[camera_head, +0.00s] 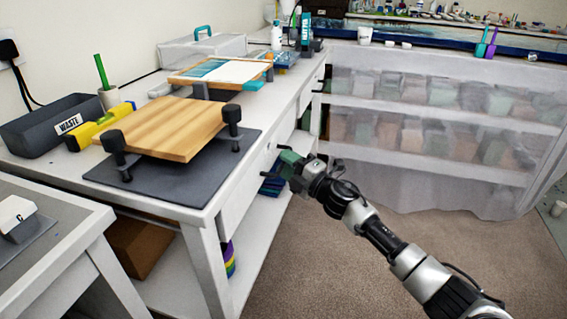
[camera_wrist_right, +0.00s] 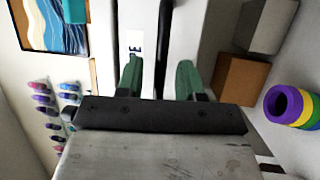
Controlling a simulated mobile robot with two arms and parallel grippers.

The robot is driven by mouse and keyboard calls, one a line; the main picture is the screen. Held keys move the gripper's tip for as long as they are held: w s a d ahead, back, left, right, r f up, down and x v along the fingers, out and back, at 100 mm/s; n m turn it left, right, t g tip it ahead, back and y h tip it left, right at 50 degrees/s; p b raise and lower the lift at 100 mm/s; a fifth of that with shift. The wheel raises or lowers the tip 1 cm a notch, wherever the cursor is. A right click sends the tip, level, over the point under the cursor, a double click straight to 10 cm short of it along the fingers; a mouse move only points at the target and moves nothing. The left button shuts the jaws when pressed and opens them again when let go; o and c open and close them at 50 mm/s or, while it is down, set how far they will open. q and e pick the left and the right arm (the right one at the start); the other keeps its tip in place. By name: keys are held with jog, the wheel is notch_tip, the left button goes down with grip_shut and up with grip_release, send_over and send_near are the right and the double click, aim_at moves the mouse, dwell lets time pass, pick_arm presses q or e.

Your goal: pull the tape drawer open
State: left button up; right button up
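The tape drawer (camera_wrist_right: 136,70) is a white front in the right wrist view, with a label (camera_wrist_right: 135,43) of which "PE" shows. A dark bar, apparently its handle (camera_wrist_right: 166,45), runs beside the label. My right gripper (camera_wrist_right: 159,78) has green fingertips spread apart, one on each side of the bar's line; I cannot tell whether they touch it. In the head view my right gripper (camera_head: 287,166) is at the front of the white bench and hides part of the drawer fronts. The drawer looks shut. My left gripper is not in view.
The white bench (camera_head: 262,120) carries a wooden board (camera_head: 170,127) on a dark mat, a waste bin (camera_head: 62,125) and a painted panel (camera_head: 218,73). A lower shelf (camera_head: 255,235) holds coloured rolls (camera_head: 229,260). A covered rack (camera_head: 430,120) stands behind. Carpet in front is clear.

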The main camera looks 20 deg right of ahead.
jog(key=shift+w+a+r, duration=0.1)
jog(key=shift+w+a, duration=0.2)
jog(key=shift+w, duration=0.15)
grip_shut()
jog(key=shift+d, duration=0.1)
